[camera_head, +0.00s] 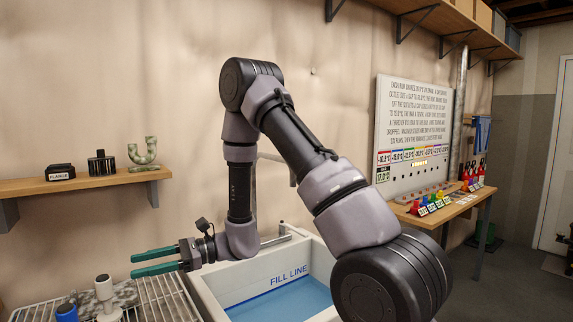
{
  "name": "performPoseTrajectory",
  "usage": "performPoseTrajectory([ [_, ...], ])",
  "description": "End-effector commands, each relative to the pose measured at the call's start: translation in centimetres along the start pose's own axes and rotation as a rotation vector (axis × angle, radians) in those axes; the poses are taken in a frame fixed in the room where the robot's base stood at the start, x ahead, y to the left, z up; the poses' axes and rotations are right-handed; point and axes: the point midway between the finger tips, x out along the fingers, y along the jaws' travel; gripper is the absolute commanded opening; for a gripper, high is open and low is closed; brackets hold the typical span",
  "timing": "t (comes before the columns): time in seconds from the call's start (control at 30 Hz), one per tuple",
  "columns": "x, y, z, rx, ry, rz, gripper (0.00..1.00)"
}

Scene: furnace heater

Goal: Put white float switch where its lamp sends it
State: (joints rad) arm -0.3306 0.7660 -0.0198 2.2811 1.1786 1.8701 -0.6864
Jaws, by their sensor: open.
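A white upright piece with a thin stem and a dark top, which looks like the white float switch (104,292), stands on the wire rack (165,296) at the lower left. My gripper (134,265) has two green fingers pointing left, held apart with nothing between them. It appears above the rack, a little up and right of the white piece in the picture, and apart from it. I cannot make out a lit lamp on the white piece. A blue piece (67,313) stands to its left, cut by the frame edge.
A white basin (215,307) of blue water marked FILL LINE is right of the rack. A wall shelf (100,182) holds several fittings. At right, a printed board (414,120) with temperature labels stands behind a wooden bench (432,214) with several coloured pieces.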

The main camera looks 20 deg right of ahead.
Motion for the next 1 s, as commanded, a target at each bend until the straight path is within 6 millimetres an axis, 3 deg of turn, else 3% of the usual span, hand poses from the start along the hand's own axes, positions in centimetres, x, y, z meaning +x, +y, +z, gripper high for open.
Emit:
performPoseTrajectory([
  [0.03, -0.7, 0.2, 2.7, -0.063, 0.015, 0.052, 0.53],
  [0.1, -1.8, 1.2, 5.5, -0.135, 0.05, 0.131, 0.53],
  [0.3, -6.0, 4.2, 11.3, -0.358, 0.213, 0.319, 0.53],
  [0.6, -14.5, 7.8, 16.3, -0.705, 0.612, 0.491, 0.53],
  [1.0, -26.9, 9.7, 22.7, -1.109, 1.288, 0.501, 0.53],
])
